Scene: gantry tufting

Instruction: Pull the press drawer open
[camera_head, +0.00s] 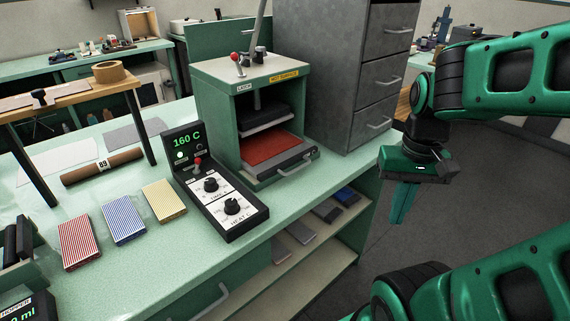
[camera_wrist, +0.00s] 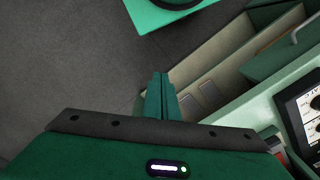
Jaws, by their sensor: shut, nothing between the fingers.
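The press (camera_head: 245,95) is a pale green box on the bench with a "HOT SURFACE" label and a red-knobbed lever on top. Its drawer (camera_head: 280,150) sits low in the front opening, with a red pad on it and a dark front. A metal drawer handle (camera_head: 297,166) sticks out at the front right. My gripper (camera_head: 400,205) hangs to the right of the press, past the bench edge and apart from the handle, pointing down. Its fingers are together and empty. In the wrist view my gripper (camera_wrist: 160,78) is over the floor; the drawer handle is not clearly seen there.
A grey drawer cabinet (camera_head: 355,75) stands right behind the press. A control box (camera_head: 212,185) reading 160 C stands left of the press. Striped red, blue and yellow blocks lie farther left. Open shelves (camera_head: 315,240) are under the bench. The floor at right is clear.

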